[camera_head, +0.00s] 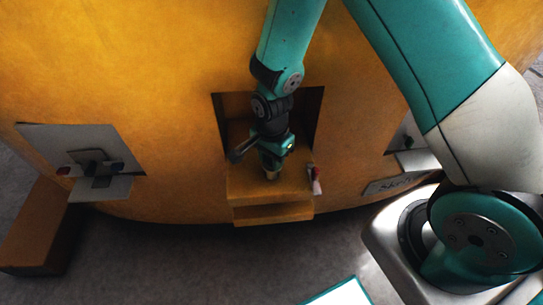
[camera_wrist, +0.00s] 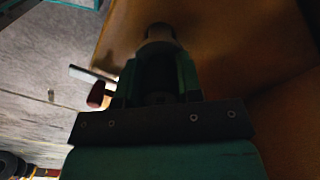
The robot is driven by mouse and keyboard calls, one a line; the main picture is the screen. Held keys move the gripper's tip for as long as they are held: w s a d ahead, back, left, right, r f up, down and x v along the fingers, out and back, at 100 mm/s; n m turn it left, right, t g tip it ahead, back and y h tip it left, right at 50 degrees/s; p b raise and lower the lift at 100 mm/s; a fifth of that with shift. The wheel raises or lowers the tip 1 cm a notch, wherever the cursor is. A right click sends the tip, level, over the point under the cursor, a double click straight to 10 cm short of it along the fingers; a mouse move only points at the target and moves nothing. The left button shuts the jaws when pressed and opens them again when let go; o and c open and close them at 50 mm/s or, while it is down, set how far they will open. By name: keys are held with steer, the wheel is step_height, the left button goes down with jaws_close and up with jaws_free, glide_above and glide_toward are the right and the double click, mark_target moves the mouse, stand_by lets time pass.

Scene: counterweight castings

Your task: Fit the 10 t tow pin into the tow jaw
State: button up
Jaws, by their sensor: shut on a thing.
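My gripper (camera_head: 272,163) points down in front of the square recess of the big yellow casting. It is shut on the tow pin (camera_head: 270,175), of which only a short pale end shows below the fingers. In the wrist view the pin (camera_wrist: 160,38) appears as a rounded dark end beyond the fingers. The tow jaw (camera_head: 272,212) is a yellow block with an upper and a lower plate, jutting out below the recess. The pin end is over or at the upper plate; I cannot tell whether it has entered a hole. My gripper hides that spot.
A small white piece with a red end (camera_head: 316,180) is at the jaw's right edge. A grey plate with a bracket (camera_head: 95,160) is on the casting's left. A yellow block (camera_head: 38,235) lies at left. A lettered plate (camera_head: 393,185) is at right.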

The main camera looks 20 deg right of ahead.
steer(key=shift+f+b, duration=1.2)
steer(key=shift+f, duration=0.6)
steer(key=o, duration=1.1)
steer(key=shift+f, duration=0.1)
step_height(320, 180, up, 18)
steer(key=p, duration=0.1)
steer(key=shift+f, duration=0.25)
steer(key=s+a+r+n+y+p, duration=0.2)
steer(key=s+r+n+p, duration=0.1)
steer(key=s+r+n, duration=0.6)
steer(key=s+a+r+n+y+p, duration=0.2)
steer(key=s+r+n+p, duration=0.1)
steer(key=s+r+n, duration=0.6)
steer(key=shift+s+a+r+n, duration=0.3)
steer(key=shift+r+n, duration=0.2)
steer(key=shift+n, duration=0.4)
